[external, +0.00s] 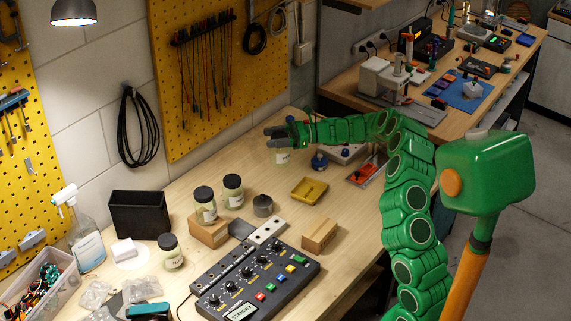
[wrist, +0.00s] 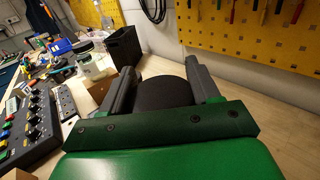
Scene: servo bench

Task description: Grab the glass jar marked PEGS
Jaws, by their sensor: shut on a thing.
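My gripper (external: 271,136) is at the back of the bench near the wall, with its jaws around a jar. In the wrist view, my gripper (wrist: 160,76) has one finger on each side of the jar's round black lid (wrist: 165,93). The pale lower part of this held jar (external: 282,157) shows beneath the jaws; its label cannot be read. Three other glass jars with black lids stand on the left: one jar (external: 205,210) and another (external: 233,196) by a cardboard box, and a third jar (external: 171,257) nearer the front. Their labels are too small to read.
A black bin (external: 139,215) stands by the wall. A cardboard box (external: 208,231), a yellow tray (external: 309,190), a small dark cylinder (external: 263,206) and a control panel (external: 254,285) with knobs occupy the bench. A blue-capped item (external: 319,161) stands right of the held jar.

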